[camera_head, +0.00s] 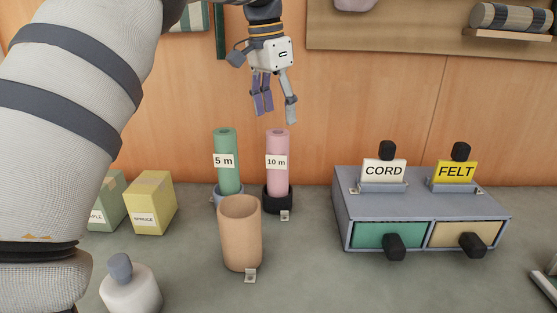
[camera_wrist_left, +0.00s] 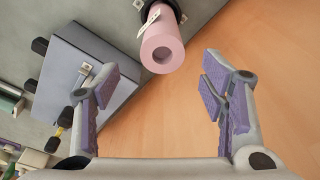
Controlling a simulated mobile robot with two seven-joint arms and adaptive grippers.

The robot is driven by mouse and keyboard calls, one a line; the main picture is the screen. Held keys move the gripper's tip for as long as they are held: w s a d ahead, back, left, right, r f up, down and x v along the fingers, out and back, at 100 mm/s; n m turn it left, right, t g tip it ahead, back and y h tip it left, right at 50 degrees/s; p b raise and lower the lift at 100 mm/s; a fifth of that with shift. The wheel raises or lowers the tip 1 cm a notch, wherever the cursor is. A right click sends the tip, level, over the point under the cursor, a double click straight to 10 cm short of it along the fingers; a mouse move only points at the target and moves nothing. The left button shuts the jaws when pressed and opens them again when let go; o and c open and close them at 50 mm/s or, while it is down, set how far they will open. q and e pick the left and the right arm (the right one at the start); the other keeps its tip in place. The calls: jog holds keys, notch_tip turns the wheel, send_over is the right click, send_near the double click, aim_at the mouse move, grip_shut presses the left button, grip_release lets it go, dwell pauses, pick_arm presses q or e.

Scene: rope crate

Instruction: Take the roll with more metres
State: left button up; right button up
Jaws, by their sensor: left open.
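A pink roll (camera_head: 277,178) labelled 10 m stands upright in a black holder (camera_head: 278,200). A green roll (camera_head: 227,178) labelled 5 m stands upright to its left in a grey-blue holder (camera_head: 216,196). My left gripper (camera_head: 276,112) is open and empty, above the pink roll and apart from it. In the left wrist view the pink roll's hollow end (camera_wrist_left: 162,50) shows ahead of the open fingers (camera_wrist_left: 168,88), near the top of the picture. My right gripper is not in view.
A tan cup (camera_head: 240,235) stands in front of the rolls. A grey drawer unit (camera_head: 420,208) with CORD and FELT signs stands to the right. A white bottle (camera_head: 131,290) and boxes (camera_head: 150,203) are at the left. A wooden wall (camera_head: 350,110) rises behind.

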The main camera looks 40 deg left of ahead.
aim_at(280, 155)
pick_arm(q)
jog(key=f, duration=0.7)
jog(key=w+f, duration=0.1)
jog(key=f, duration=0.3)
jog(key=shift+w+f, duration=0.1)
jog(key=shift+f, duration=0.15)
jog(key=shift+c, duration=0.5)
jog(key=c, duration=1.4)
